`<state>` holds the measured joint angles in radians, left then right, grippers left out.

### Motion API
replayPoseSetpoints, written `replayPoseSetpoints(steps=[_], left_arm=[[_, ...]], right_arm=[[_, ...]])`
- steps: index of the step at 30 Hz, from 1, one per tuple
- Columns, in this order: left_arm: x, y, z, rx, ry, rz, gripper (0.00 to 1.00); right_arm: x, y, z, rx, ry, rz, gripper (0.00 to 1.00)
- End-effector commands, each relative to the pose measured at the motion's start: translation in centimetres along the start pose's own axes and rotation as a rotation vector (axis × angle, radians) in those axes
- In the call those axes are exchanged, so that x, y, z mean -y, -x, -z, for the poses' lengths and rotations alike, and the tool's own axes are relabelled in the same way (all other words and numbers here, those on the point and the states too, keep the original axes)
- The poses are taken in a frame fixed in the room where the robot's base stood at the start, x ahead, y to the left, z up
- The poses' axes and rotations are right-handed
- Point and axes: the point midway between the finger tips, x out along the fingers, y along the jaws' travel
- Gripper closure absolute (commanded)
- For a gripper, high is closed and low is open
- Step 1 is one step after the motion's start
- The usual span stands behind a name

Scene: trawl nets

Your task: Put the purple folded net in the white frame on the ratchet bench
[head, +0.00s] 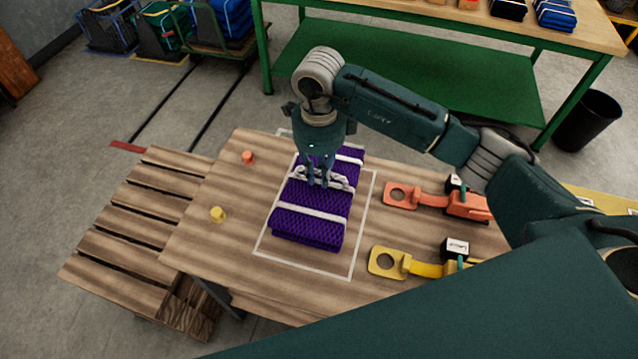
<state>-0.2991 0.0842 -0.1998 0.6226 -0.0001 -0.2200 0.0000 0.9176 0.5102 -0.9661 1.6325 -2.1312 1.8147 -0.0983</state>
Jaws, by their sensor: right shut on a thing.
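The purple folded net (311,229) lies within the white frame (358,225) marked on the wooden ratchet bench (200,245). White straps cross the net, and a white knotted rope sits on its middle. My right gripper (318,183) points down over the net's middle and is shut on the white rope there. The gripper and wrist hide part of the net's far end and of the frame's far side. My left gripper is not in view.
An orange ratchet (463,206) and a yellow ratchet (430,267) lie right of the frame. An orange peg (248,157) and a yellow peg (218,214) stand left of it. A wooden pallet (125,245) is beside the bench; a green-framed table (420,80) stands behind.

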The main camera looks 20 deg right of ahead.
Motion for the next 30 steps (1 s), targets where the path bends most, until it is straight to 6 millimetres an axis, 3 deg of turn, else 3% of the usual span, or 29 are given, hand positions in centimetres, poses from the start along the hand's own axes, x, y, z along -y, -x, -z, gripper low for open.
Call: replayPoseSetpoints(steps=[2, 5, 16, 28, 29, 30], left_arm=[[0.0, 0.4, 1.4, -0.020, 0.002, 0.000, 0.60], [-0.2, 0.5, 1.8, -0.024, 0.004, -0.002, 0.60], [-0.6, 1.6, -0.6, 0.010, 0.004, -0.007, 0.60], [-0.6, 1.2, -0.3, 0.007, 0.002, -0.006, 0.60], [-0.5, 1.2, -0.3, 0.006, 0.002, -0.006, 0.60], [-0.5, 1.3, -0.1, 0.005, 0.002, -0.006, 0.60]], right_arm=[[0.0, -0.6, -0.1, 0.003, 0.000, 0.000, 1.00], [0.1, -1.2, -0.2, 0.005, -0.001, 0.002, 1.00], [0.1, -5.2, -0.2, 0.004, 0.000, 0.001, 1.00], [0.1, -5.9, -0.2, 0.005, 0.001, 0.003, 1.00], [0.0, -6.1, -0.1, 0.001, 0.001, 0.001, 0.82], [0.0, -6.0, -0.1, 0.001, 0.001, 0.001, 0.74]])
